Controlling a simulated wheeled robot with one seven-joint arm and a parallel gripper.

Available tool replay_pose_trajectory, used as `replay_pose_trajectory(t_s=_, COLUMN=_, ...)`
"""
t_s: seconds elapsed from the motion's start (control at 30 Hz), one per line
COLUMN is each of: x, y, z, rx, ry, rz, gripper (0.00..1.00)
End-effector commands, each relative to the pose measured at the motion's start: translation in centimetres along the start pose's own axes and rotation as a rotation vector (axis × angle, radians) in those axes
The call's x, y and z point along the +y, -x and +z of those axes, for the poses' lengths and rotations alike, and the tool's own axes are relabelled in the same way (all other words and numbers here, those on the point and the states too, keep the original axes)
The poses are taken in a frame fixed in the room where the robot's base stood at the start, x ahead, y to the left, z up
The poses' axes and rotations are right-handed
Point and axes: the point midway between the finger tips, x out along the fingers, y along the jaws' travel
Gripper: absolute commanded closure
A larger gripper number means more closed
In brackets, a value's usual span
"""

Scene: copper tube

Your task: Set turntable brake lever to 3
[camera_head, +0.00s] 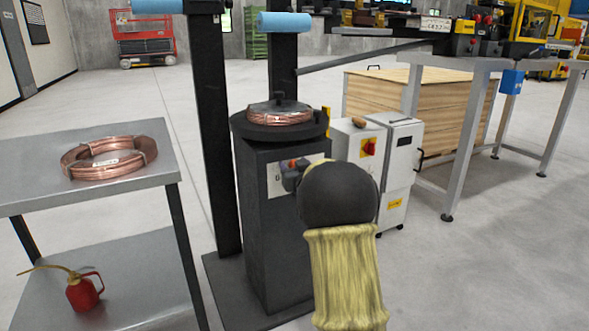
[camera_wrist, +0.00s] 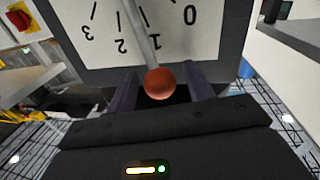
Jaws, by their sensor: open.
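The turntable (camera_head: 310,128) tops a black pedestal and carries a copper coil (camera_head: 280,117). On the pedestal's front is a white dial plate (camera_head: 280,184), partly hidden by my arm. In the wrist view the dial plate (camera_wrist: 95,52) shows the numerals 0, 1, 2 and 3 upside down. The brake lever (camera_wrist: 142,32) runs down over the plate close to the 1. Its orange-red ball knob (camera_wrist: 159,83) sits between the fingers of my gripper (camera_wrist: 161,88), which is open with gaps beside the knob. The lever's pivot is out of view.
A grey metal table (camera_head: 40,160) at left holds another copper coil (camera_head: 110,157), with a red oil can (camera_head: 84,291) on its lower shelf. A black post (camera_head: 212,130) stands left of the pedestal. A grey cabinet (camera_head: 398,165) stands close at right, before a wooden crate (camera_head: 450,120).

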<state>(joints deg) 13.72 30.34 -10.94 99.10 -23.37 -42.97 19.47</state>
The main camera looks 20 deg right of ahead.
Motion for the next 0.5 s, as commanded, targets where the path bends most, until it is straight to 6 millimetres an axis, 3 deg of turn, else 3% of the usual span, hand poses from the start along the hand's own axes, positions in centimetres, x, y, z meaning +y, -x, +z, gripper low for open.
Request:
replay_pose_trajectory(t_s=0.27, x=0.00, y=-0.07, z=-0.01, rx=0.000, ry=-0.001, rz=0.000, gripper=0.50)
replay_pose_trajectory(t_s=0.5, x=0.02, y=-0.05, z=-0.02, rx=0.000, ry=0.000, rz=0.000, gripper=0.97)
